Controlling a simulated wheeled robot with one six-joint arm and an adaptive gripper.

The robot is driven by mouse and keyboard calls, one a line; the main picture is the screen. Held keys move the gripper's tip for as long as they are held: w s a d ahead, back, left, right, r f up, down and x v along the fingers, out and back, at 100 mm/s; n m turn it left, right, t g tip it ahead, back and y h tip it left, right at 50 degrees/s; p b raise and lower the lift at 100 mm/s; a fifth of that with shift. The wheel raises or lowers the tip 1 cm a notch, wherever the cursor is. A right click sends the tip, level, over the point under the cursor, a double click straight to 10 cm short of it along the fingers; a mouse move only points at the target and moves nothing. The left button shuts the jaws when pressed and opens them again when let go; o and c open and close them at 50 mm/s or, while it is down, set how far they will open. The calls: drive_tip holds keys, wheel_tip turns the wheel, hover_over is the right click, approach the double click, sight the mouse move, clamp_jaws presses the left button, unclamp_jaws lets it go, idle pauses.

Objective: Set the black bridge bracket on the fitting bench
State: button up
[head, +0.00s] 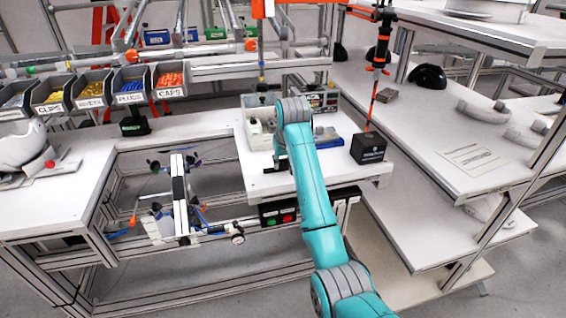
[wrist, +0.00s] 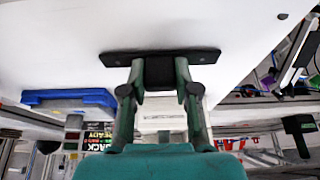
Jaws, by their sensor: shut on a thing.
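The black bridge bracket (wrist: 160,55) is a flat dark bar with rounded ends and a block at its middle. My gripper (wrist: 160,84) is shut on that middle block, seen in the wrist view. The bar lies across the white top of the fitting bench (wrist: 60,55), over it or on it; I cannot tell whether they touch. In the head view my teal arm reaches over the fitting bench (head: 258,184) and hides most of the gripper and bracket.
A black box (head: 368,148) with an upright rod stands at the bench's right corner. A blue tray (head: 328,141) and grey-white bins (head: 258,125) sit at the back. Red and green buttons (head: 287,217) are under the front edge. Shelves with helmet shells (head: 428,76) stand right.

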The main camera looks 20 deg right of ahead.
drive_tip(key=shift+f, duration=0.2)
drive_tip(key=o, duration=1)
drive_tip(key=shift+o, duration=0.2)
drive_tip(key=shift+r, duration=0.1)
